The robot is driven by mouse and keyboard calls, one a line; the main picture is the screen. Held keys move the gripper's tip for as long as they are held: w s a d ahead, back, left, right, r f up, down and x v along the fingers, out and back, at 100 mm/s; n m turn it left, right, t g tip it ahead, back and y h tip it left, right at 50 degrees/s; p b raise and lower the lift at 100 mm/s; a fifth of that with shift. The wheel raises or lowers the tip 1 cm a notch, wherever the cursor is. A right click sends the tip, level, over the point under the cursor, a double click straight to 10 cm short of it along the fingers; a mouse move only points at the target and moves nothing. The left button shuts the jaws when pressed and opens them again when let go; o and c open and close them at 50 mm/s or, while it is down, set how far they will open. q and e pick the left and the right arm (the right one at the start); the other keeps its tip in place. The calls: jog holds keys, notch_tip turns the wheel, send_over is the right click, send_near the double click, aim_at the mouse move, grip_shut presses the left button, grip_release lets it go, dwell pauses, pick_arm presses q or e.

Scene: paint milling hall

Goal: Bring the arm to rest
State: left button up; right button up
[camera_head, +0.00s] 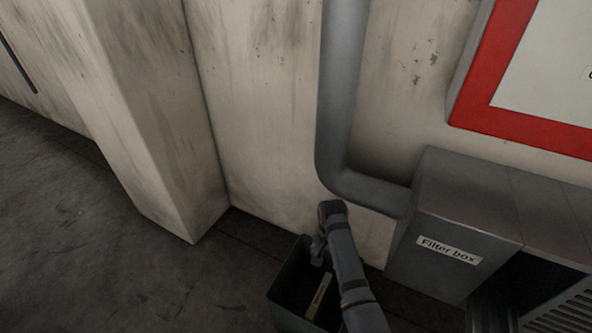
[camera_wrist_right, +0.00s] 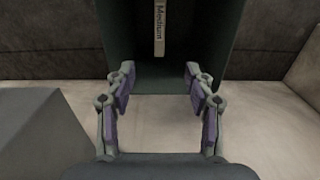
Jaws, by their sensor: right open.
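My right arm comes up from the bottom of the head view and bends over a dark open bin. My right gripper (camera_head: 318,260) hangs at the bin's near-wall side, partly hidden by its own arm. In the right wrist view the right gripper (camera_wrist_right: 160,80) is open, its two fingers apart with nothing between them. The dark bin (camera_wrist_right: 205,30) lies beyond the fingertips there, with a pale label strip reading "Medium". My left gripper is not in view.
The dark bin (camera_head: 283,283) stands on the floor by the wall. A grey filter box (camera_head: 455,225) is close on the right, joined to a thick grey pipe (camera_head: 342,100). A wall pillar (camera_head: 160,130) stands left. The floor (camera_head: 70,230) at left is clear.

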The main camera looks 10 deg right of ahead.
jog(key=s+d+n+t, duration=0.2)
jog(key=s+d+n, duration=0.1)
jog(key=s+d, duration=0.6)
jog(key=s+r+n+t, duration=0.2)
jog(key=s+r+n, duration=0.3)
jog(key=s+r, duration=0.45)
notch_tip(320, 180, down, 20)
jog(key=d+g, duration=0.1)
jog(key=d, duration=0.1)
jog(key=s+d+f+g, duration=0.1)
jog(key=s+f, duration=0.4)
jog(key=f, duration=0.3)
jog(key=s+d+f, duration=0.1)
jog(key=s+f, duration=0.3)
jog(key=f, duration=0.4)
pick_arm(q)
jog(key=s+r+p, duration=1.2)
jog(key=p, duration=0.8)
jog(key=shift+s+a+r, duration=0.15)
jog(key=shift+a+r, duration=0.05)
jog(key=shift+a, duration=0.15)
pick_arm(e)
jog(key=s+r, duration=1.2)
jog(key=s, duration=0.1)
jog(key=shift+r+m+g+h, duration=0.15)
jog(key=shift+m+g+h, duration=0.15)
jog(key=shift+g+h, duration=0.1)
jog(key=shift+d, duration=0.1)
